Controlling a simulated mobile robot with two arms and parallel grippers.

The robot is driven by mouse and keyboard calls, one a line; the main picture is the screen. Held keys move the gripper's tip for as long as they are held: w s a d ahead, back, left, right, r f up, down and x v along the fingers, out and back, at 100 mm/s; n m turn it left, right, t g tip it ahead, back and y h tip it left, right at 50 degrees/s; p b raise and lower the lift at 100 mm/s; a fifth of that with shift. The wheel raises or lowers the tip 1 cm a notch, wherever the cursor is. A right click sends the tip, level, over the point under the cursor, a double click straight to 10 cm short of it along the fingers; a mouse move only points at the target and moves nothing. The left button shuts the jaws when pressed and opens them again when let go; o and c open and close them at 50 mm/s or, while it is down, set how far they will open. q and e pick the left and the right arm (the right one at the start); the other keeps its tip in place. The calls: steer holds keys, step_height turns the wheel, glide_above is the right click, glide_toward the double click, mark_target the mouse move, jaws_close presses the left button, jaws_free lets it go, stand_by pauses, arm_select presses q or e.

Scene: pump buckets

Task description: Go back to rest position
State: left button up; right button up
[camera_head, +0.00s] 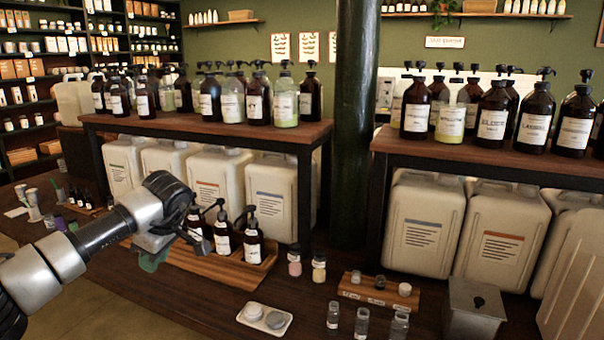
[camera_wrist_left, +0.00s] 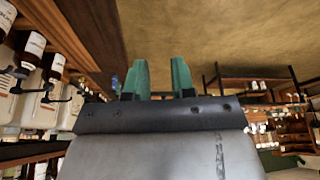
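My left arm comes in from the left in the head view. Its gripper (camera_head: 152,262) hangs in front of the wooden tray (camera_head: 180,256) on the counter, and its green fingers are partly hidden behind the wrist. In the left wrist view the two green fingers (camera_wrist_left: 161,78) stand apart with a gap between them and nothing in it. Brown pump bottles (camera_head: 252,240) stand upright in the tray, just right of the gripper. My right gripper shows in neither view.
A green-black pillar (camera_head: 351,130) rises behind the counter. Shelves with pump bottles (camera_head: 490,112) and large canisters (camera_head: 281,198) line the back. A small white tray (camera_head: 265,328), glass vials (camera_head: 361,322) and a metal box (camera_head: 474,312) stand at the front. Floor shows at lower left.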

arm_select(q)
steer(key=s+d+f+n+t+h, duration=0.1)
steer(key=s+d+f+n+h, duration=0.1)
steer(key=d+f+n+h, duration=0.85)
steer(key=s+d+f+n+t+h, duration=0.2)
steer(key=d+f+n+h, duration=0.45)
steer(key=d+f, duration=0.75)
steer(key=s+a+f+n+t+y, duration=0.25)
steer(key=s+a+f+n, duration=0.25)
steer(key=s+f+n, duration=0.35)
steer(key=s+a+f+n+t+y, duration=0.1)
steer(key=s+a+f+n+y, duration=0.35)
steer(key=f+n, duration=0.6)
steer(key=s+a+f+n+t+y, duration=0.2)
steer(key=s+a+f+n, duration=0.2)
steer(key=s+f+n, duration=0.55)
steer(key=s+a+f+n+g+y, duration=0.1)
steer(key=s+f, duration=0.3)
steer(key=s, duration=0.5)
steer(key=s+a+f+n+g+y, duration=0.1)
steer(key=s+f+n+g, duration=0.3)
steer(key=s, duration=0.6)
steer(key=s+a+f+n+g+y+p, duration=0.1)
steer(key=s+f+n+g, duration=0.2)
steer(key=s, duration=0.7)
steer(key=shift+s+a+f, duration=0.15)
steer(key=shift+a+f, duration=0.25)
steer(key=shift+f, duration=0.25)
